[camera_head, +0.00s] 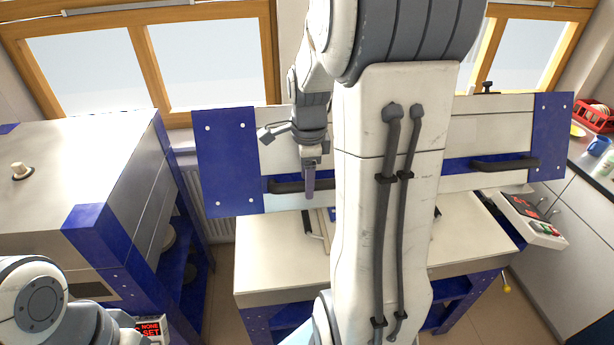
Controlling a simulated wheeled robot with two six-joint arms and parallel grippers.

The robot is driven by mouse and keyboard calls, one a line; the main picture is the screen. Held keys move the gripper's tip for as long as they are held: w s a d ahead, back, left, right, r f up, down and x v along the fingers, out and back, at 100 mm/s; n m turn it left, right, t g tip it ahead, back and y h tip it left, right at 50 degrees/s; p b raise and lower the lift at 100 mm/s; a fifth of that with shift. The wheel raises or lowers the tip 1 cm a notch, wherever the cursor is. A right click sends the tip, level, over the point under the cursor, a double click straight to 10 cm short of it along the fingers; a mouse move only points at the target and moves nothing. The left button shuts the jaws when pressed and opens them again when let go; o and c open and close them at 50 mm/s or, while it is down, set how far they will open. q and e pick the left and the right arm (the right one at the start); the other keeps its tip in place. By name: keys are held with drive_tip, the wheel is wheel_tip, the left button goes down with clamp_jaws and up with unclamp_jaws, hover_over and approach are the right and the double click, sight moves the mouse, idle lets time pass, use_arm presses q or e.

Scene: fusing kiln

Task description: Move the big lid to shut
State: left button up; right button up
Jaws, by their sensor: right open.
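The big lid (232,150) is a wide pale panel with blue ends, standing raised and tilted behind the kiln's pale body (262,255). It carries two dark bar handles, a left one (285,187) and a right one (520,163). My right gripper (310,185) points down in front of the left handle, near its right part. It is open and seen nearly edge-on; I cannot tell whether it touches the handle. My right arm hides the middle of the lid and part of the kiln body. My left gripper is out of view.
A second kiln (75,165) with its lid down stands at the left. A control box (535,222) sits at the kiln's right side. A counter with a red rack (597,118) and a blue mug (598,145) runs along the right. Windows are behind.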

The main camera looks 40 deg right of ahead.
drive_tip(key=shift+f, duration=0.3)
clamp_jaws()
idle(1.3)
